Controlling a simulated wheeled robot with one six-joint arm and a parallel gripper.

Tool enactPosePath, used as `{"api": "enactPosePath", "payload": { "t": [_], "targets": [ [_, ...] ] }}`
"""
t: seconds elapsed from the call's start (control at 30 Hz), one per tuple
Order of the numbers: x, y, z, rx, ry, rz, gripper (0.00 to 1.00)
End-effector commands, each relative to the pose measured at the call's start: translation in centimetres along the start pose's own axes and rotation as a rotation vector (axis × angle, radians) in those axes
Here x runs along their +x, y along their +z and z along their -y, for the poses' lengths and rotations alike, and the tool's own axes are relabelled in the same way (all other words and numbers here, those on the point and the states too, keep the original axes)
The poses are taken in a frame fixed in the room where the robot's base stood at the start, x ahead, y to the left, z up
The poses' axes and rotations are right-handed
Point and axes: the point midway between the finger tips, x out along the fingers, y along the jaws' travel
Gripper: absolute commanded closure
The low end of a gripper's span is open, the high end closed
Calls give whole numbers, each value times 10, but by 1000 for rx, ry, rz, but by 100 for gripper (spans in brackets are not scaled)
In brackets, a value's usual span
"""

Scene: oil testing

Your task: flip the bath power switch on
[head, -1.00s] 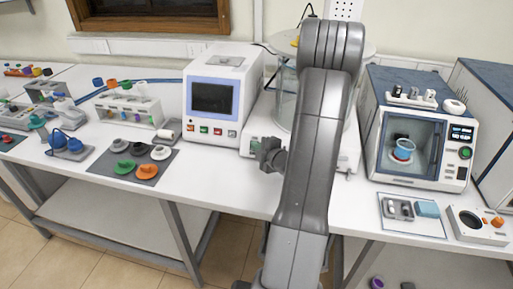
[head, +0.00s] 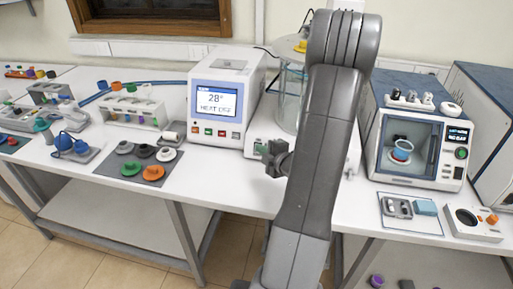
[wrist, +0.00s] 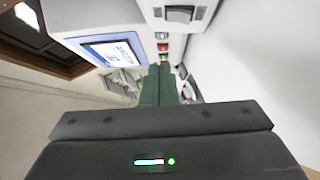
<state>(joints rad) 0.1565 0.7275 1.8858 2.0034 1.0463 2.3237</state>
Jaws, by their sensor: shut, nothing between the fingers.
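The bath's control unit (head: 222,97) is a white box with a lit screen (head: 216,102) reading 28° and what looks like HEAT OFF. The screen also shows lit in the wrist view (wrist: 112,52). A grey rocker switch (wrist: 180,13) sits on a white panel at the top of the wrist view. The glass bath (head: 289,98) stands on a white base right of the control unit, partly hidden by my arm. My gripper (head: 277,158) is shut and empty in front of the base. Its greenish fingers (wrist: 160,84) point away from the wrist camera.
Coloured buttons (head: 208,131) line the control unit's front. The bench front is clear below the control unit.

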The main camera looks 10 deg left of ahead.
Motion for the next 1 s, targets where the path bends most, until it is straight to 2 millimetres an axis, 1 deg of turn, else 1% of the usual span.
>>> {"api": "enactPosePath", "payload": {
  "t": [0.03,0.2,0.3,0.4,0.6,0.87,1.0],
  "targets": [
    [-12,3,-1,0,3,6,100],
    [-45,3,-6,0,2,5,100],
    [-58,3,-9,1,2,4,100],
    [-66,3,-10,0,0,3,100],
    [-70,2,-11,2,-1,1,100],
    [-70,2,-11,1,-1,1,100],
    [-66,2,-10,1,-1,0,100]
  ]
}}
